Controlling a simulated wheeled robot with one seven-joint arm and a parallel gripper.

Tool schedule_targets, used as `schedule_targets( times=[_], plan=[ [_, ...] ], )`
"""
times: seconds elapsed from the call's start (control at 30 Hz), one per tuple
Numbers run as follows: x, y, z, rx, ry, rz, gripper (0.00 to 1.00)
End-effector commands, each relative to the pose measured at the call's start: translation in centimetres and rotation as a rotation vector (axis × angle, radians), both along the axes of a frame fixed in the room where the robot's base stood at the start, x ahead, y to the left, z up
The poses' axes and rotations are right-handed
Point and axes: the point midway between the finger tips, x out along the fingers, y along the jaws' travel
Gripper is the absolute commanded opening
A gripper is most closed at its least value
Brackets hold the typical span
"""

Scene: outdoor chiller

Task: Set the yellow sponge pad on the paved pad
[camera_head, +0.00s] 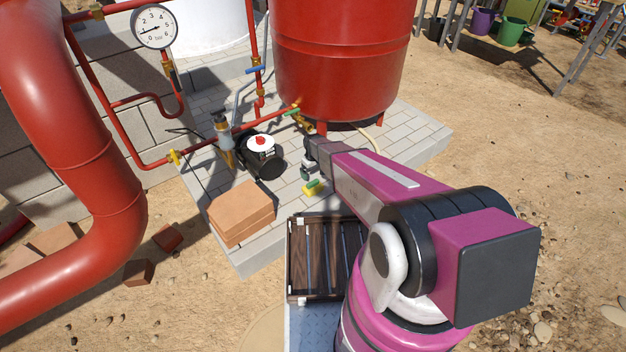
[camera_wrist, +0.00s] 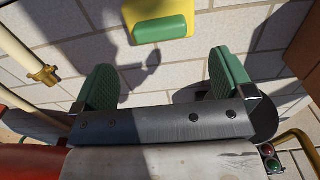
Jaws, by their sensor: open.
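The yellow sponge pad (camera_head: 313,189), with a green block-like part on it, lies on the light paved pad (camera_head: 415,137), left of the red tank's foot. In the wrist view, the sponge pad (camera_wrist: 160,27) is cut off by the top edge. My gripper (camera_head: 307,172) is just above and beside it in the head view. In the wrist view, my gripper (camera_wrist: 163,75) has its two green-padded fingers spread wide, with bare paving between them. The fingers are apart from the sponge pad, and nothing is held.
The red tank (camera_head: 345,60), red pipes (camera_head: 210,141) and a black pump (camera_head: 262,157) stand close by. Orange-brown slabs (camera_head: 241,212) are stacked on the pad's front left. A dark slatted wooden tray (camera_head: 292,260) sits in front. Paving around the sponge pad is clear.

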Motion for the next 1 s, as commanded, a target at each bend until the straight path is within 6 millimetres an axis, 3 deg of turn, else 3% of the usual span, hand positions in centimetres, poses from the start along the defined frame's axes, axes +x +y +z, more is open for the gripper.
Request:
schedule_targets(
  times=[0.1, 0.33, 0.47, 0.57, 0.8, 1.0],
  plan=[
    [-0.1, 0.0, 2.1, 0.001, -0.001, 0.0, 1.0],
    [-0.2, -0.1, 4.1, 0.0, 0.0, -0.003, 1.0],
    [-1.8, -1.4, 6.6, 0.0, -0.002, -0.043, 1.0],
    [-4.5, -3.6, 10.2, 0.001, -0.003, -0.116, 1.0],
    [-13.0, -9.4, 20.1, 0.001, -0.007, -0.348, 1.0],
    [-19.1, -12.7, 25.8, 0.003, -0.01, -0.509, 1.0]
  ],
)
